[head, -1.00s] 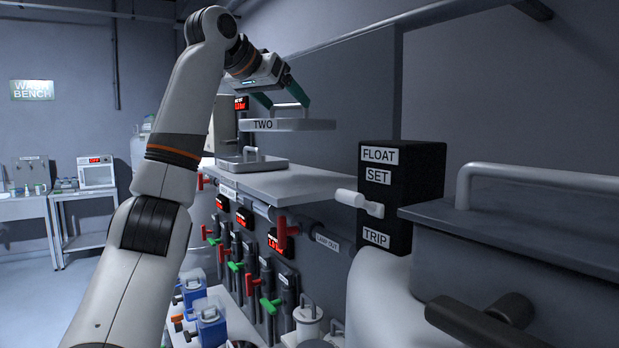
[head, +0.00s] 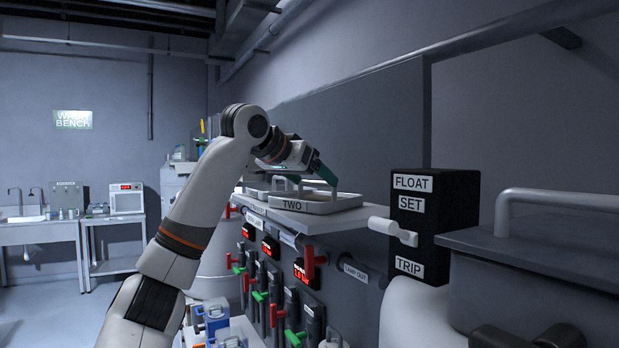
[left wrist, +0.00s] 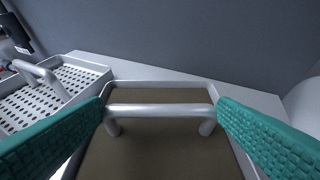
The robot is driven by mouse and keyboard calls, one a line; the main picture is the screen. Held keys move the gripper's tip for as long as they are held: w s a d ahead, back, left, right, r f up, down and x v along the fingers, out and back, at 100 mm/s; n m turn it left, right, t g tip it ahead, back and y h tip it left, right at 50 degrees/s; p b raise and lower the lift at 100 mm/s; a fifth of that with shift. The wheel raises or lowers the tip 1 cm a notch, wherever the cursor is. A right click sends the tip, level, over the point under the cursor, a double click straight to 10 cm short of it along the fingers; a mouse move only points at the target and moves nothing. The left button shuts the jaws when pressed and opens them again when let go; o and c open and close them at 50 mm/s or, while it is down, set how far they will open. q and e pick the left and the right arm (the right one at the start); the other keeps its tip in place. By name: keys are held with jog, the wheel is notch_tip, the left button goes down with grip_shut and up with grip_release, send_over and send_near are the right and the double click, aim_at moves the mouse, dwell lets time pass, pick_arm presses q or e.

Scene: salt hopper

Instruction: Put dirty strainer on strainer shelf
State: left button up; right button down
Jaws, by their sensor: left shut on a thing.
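The dirty strainer is a pale tray labelled TWO (head: 292,205) with a bar handle, seen low over the white shelf (head: 303,222) and apparently resting on it. In the left wrist view the strainer (left wrist: 160,150) has a plain brown inside with no holes showing. My left gripper (head: 312,178) is above it, its green fingers (left wrist: 160,110) shut on the two ends of the handle. A second strainer (head: 258,189) sits farther along the shelf; in the left wrist view it is perforated and clean (left wrist: 95,72), close beside the held one. My right gripper is not in view.
A black box (head: 432,225) marked FLOAT, SET and TRIP, with a white lever (head: 393,231), stands right of the shelf. A grey lidded vessel (head: 545,262) is nearer at right. Red and green valve handles (head: 277,315) lie below the shelf. A wall backs the shelf.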

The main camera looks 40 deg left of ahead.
pick_arm(q)
jog(key=o, duration=1.5)
jog(key=shift+d, duration=0.1)
jog(key=shift+c, duration=0.2)
jog(key=shift+r, duration=0.1)
jog(key=b+v, duration=0.2)
jog(key=v, duration=1)
